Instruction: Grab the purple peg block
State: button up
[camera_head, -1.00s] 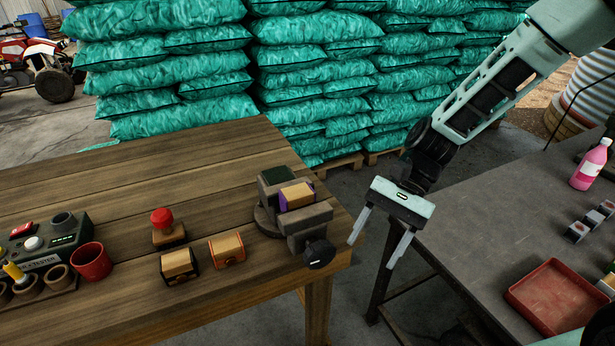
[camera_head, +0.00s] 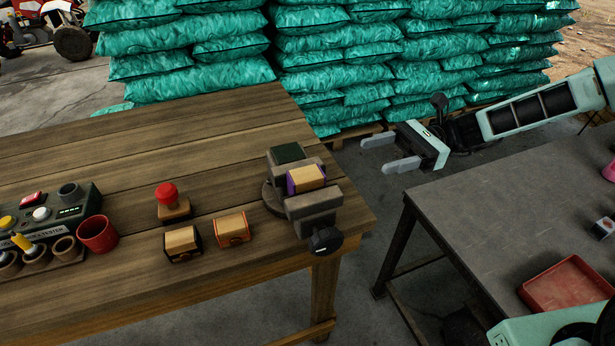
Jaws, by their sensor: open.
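The purple peg block (camera_head: 306,179) is a wooden block with purple ends. It sits in the jaws of a grey vise (camera_head: 313,202) at the right end of the wooden table. My gripper (camera_head: 382,156) is open and empty, to the right of the vise, over the gap between the two tables. Its two fingers point left toward the vise, apart from the block. The lower part of the block is hidden by the vise's front jaw.
A black-ended block (camera_head: 182,243), an orange-ended block (camera_head: 232,228) and a red-knobbed stamp (camera_head: 168,203) stand left of the vise. A red cup (camera_head: 97,234) is farther left. The grey table (camera_head: 490,215) holds a red tray (camera_head: 567,285). Green sacks (camera_head: 330,75) are stacked behind.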

jog(key=p, duration=0.2)
send_near(306, 174)
jog(key=x, duration=0.4)
jog(key=p+x, duration=0.2)
jog(key=x, duration=0.3)
jog(key=shift+a, duration=0.15)
jog(key=shift+s+a+f+p, duration=0.1)
jog(key=shift+a+f+p, duration=0.05)
jog(key=shift+a+p, duration=0.2)
jog(key=c, duration=1.2)
